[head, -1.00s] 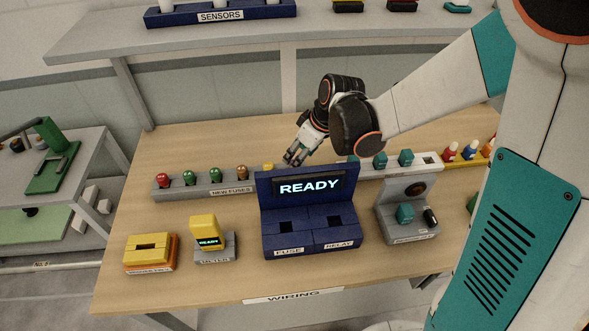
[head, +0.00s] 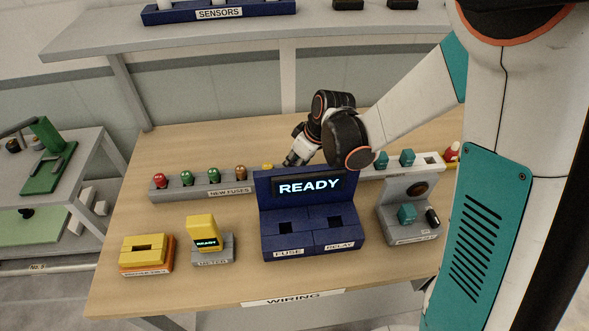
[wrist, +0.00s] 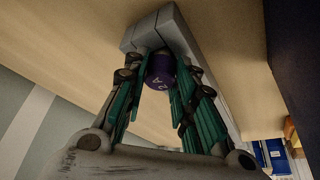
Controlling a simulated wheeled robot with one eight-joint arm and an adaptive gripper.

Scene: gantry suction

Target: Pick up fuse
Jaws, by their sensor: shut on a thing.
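In the wrist view a purple fuse (wrist: 160,71) with a mark on its top sits between the teal fingers of my gripper (wrist: 159,88), which is shut on it. It is at the grey rack, also seen in the wrist view (wrist: 172,28); I cannot tell whether it is still seated. In the head view my gripper (head: 290,160) is low behind the blue READY panel (head: 310,188), its fingertips mostly hidden. The NEW FUSES rack (head: 203,193) shows red (head: 160,181), green (head: 187,178), brown (head: 240,172) and partly hidden yellow (head: 266,167) fuses.
The blue panel has FUSE and RELAY sockets in front. A yellow meter (head: 203,232) and a yellow-orange box (head: 146,253) stand to its left. A grey relay stand (head: 408,215) is on its right. The table (head: 160,145) is clear behind the rack.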

